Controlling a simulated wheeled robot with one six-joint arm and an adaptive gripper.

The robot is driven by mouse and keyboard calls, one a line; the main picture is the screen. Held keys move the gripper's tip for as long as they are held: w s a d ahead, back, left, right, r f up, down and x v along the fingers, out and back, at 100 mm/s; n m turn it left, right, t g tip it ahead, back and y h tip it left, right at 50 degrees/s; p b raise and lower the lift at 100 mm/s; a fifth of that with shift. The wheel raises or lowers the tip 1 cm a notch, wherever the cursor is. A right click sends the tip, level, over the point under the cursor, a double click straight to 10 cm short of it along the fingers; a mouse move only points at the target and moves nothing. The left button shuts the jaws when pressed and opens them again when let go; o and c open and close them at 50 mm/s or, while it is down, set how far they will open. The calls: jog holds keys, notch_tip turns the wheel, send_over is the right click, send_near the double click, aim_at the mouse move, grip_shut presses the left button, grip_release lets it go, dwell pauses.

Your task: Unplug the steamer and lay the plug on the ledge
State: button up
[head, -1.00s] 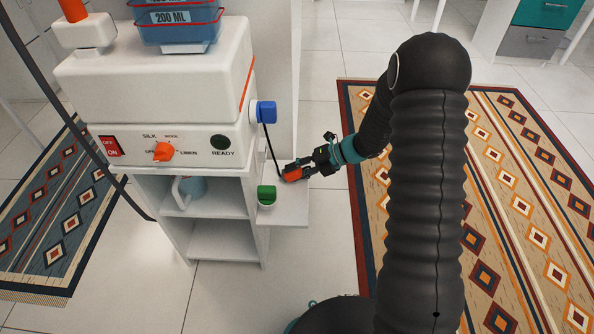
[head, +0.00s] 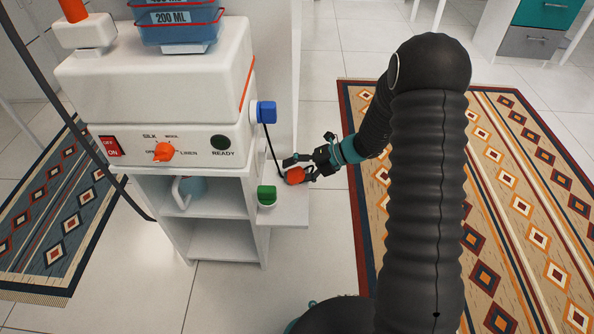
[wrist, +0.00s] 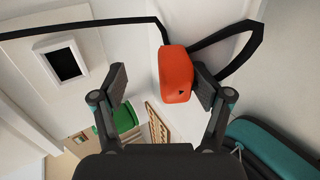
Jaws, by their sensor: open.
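The orange plug (head: 295,175) is at the white side ledge (head: 290,208) beside the steamer (head: 165,95), with its black cord running up toward the steamer's side. My gripper (head: 290,167) is open around the plug. In the wrist view, the plug (wrist: 176,74) lies between the spread fingers, close against the right one, with a clear gap to the left finger. I cannot tell whether it still touches the right finger. A white-framed plate with a dark opening (wrist: 62,63) shows at the left of the wrist view.
A green-topped item (head: 267,194) stands on the ledge near the plug. A blue knob (head: 266,111) sticks out from the steamer's side above. A watering can (head: 188,190) sits on the shelf below the steamer. Open floor and a patterned rug (head: 355,240) lie to the right.

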jog(key=r+p, duration=0.1)
jog(key=d+r+p, duration=0.1)
jog(key=r+p, duration=0.1)
jog(key=d+r+p, duration=0.1)
jog(key=r+p, duration=0.1)
jog(key=shift+d, duration=0.1)
jog(key=shift+d+r+p, duration=0.25)
jog(key=shift+d+r, duration=0.1)
jog(key=shift+r, duration=0.2)
jog(key=shift+d+r+p, duration=0.2)
jog(key=shift+d+r, duration=0.1)
jog(key=shift+r, duration=0.2)
dwell(0.4)
